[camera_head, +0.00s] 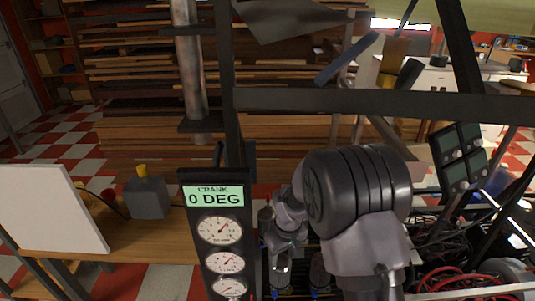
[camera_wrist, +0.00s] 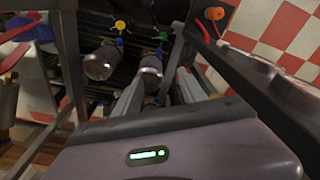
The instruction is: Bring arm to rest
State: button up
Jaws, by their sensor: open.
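My gripper (camera_wrist: 160,88) shows in the wrist view with its two grey fingers apart and nothing held between them. It points down toward a dark machine bay. A metal cylinder (camera_wrist: 149,70) with a blue cap lies beyond the fingers, and a second cylinder (camera_wrist: 100,63) is to its left. I cannot tell how far the fingertips are from them. In the head view my dark grey arm is bent at the lower centre right, over the machine, and the fingertips are not clearly seen there.
A gauge panel (camera_head: 213,232) reading "CRANK 0 DEG" stands left of my arm. Dark frame bars (camera_head: 380,103) cross above it. Red cables (camera_head: 455,283) lie at lower right. A white board (camera_head: 52,208) and a grey box (camera_head: 146,197) are at left.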

jog(key=s+d+r+m+t, duration=0.1)
jog(key=s+d+r+m, duration=0.15)
jog(key=r, duration=0.55)
jog(key=s+d+r+m+t, duration=0.1)
jog(key=s+r, duration=0.3)
jog(key=r, duration=0.5)
jog(key=s+d+r+m+t, duration=0.1)
jog(key=s+r+m, duration=0.2)
jog(key=s, duration=0.7)
jog(key=s+r+m+t+y, duration=0.1)
jog(key=s+r+m, duration=0.2)
jog(key=s+r, duration=0.4)
jog(key=s, duration=0.3)
jog(key=shift+d+t+y, duration=0.3)
jog(key=shift+d, duration=0.05)
jog(key=shift+a, duration=0.1)
